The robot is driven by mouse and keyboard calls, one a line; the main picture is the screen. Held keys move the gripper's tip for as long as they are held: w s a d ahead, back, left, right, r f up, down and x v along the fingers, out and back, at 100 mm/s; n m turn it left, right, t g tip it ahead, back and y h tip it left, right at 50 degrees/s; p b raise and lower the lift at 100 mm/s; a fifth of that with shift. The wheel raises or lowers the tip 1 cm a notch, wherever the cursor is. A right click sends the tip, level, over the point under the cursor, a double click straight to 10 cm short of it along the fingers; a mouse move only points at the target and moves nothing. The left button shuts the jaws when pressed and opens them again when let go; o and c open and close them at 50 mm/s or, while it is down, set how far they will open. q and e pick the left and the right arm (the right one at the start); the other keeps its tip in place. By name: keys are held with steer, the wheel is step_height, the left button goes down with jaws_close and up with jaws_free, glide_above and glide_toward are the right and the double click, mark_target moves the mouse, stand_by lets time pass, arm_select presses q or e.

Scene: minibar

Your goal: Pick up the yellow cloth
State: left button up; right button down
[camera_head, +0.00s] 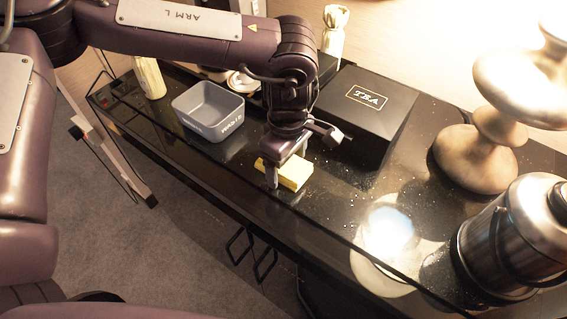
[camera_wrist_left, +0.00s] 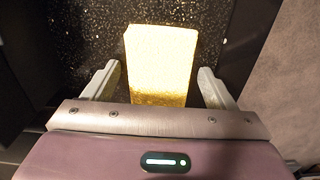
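The yellow cloth (camera_head: 290,172) is a pale yellow folded block lying on the dark glossy counter, near its front edge. In the left wrist view the cloth (camera_wrist_left: 163,62) lies between the two fingers, with a gap on each side. My left gripper (camera_head: 288,178) is open and low over the cloth, its fingers on either side of it. It also shows in the left wrist view (camera_wrist_left: 160,85). Part of the cloth is hidden behind the gripper in the head view. My right gripper is not in view.
A grey bin (camera_head: 208,112) stands left of the gripper and a black tea box (camera_head: 365,118) behind it. A lamp (camera_head: 477,155) and a metal ice bucket (camera_head: 505,240) stand at the right. Pale specks are scattered on the counter (camera_head: 335,215) right of the cloth.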

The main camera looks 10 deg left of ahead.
mark_target(287, 164)
arm_select(q)
steer(key=c, duration=0.9)
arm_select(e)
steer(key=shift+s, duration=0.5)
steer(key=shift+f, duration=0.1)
